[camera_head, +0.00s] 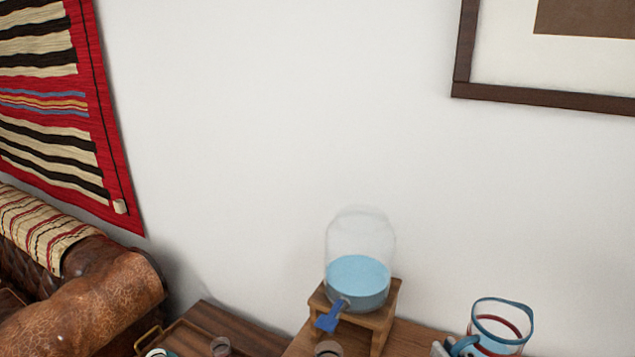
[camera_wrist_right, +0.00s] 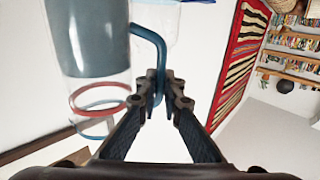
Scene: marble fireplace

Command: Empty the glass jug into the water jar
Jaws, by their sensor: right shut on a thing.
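The water jar (camera_head: 357,240) is a clear glass dispenser with blue water in its lower part and a blue tap. It stands upright on a small wooden stand (camera_head: 381,322). The glass jug (camera_head: 498,327), with a blue rim, red band and blue handle, is at the bottom right, right of the jar and apart from it. It looks roughly upright; its lower part is cut off. My right gripper (camera_head: 440,349) is shut on the jug's handle. In the right wrist view, the gripper (camera_wrist_right: 162,97) grips the handle, and the jug (camera_wrist_right: 92,45) holds grey-blue liquid. My left gripper is out of view.
The stand is on a wooden table (camera_head: 406,342). A small cup (camera_head: 328,349) is near the tap. A tray (camera_head: 185,338) and another cup (camera_head: 220,346) are left of it. A leather sofa (camera_head: 100,295) stands at the left. The white wall is close behind the jar.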

